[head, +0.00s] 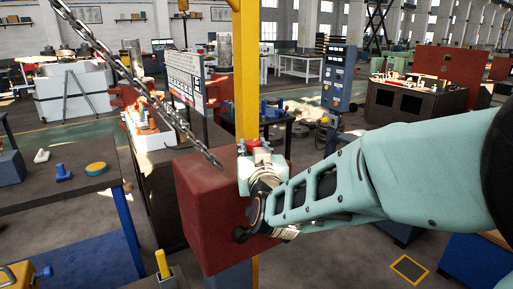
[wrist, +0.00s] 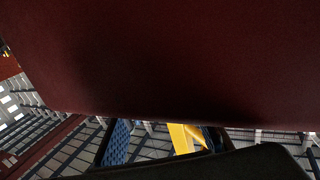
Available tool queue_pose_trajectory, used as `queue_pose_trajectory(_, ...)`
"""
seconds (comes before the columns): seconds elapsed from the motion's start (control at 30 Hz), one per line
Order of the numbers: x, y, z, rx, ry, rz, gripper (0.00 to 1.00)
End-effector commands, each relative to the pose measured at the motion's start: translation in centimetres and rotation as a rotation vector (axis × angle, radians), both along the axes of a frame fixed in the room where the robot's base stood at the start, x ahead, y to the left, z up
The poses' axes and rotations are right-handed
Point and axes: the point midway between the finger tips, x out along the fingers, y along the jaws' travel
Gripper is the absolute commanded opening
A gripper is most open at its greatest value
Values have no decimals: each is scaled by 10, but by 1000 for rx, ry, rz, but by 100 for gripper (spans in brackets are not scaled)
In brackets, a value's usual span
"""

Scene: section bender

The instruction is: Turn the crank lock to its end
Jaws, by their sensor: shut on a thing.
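The dark red block of the bender (head: 205,215) stands in the middle of the head view. My arm reaches in from the right, and my gripper (head: 252,212) is against the block's right side, shut on the crank lock, which is mostly hidden by the gripper. A small dark round knob (head: 240,235) shows just below and left of the gripper; I cannot tell whether it belongs to the lock. In the wrist view the red block (wrist: 170,60) fills the upper part, very close. A dark bar (wrist: 230,165) crosses the bottom, and the lock cannot be made out there.
A yellow post (head: 247,70) rises right behind the block. A chain (head: 140,85) hangs down slantwise to the block's top. A dark table (head: 60,205) stands at the left, and a blue control panel (head: 338,75) is behind at the right.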

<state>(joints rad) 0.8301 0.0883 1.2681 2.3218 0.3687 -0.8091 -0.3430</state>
Motion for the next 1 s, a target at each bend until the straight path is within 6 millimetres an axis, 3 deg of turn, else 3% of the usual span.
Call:
queue_pose_trajectory(0.03,4,1,18,11,-37,-4,3)
queue_pose_trajectory(0.2,4,1,18,10,-37,-4,3)
queue_pose_trajectory(0.23,4,1,18,10,-37,-4,29)
queue_pose_trajectory(0.4,4,1,17,10,-34,-4,46)
queue_pose_trajectory(1.0,-7,0,14,1,-30,-1,46)
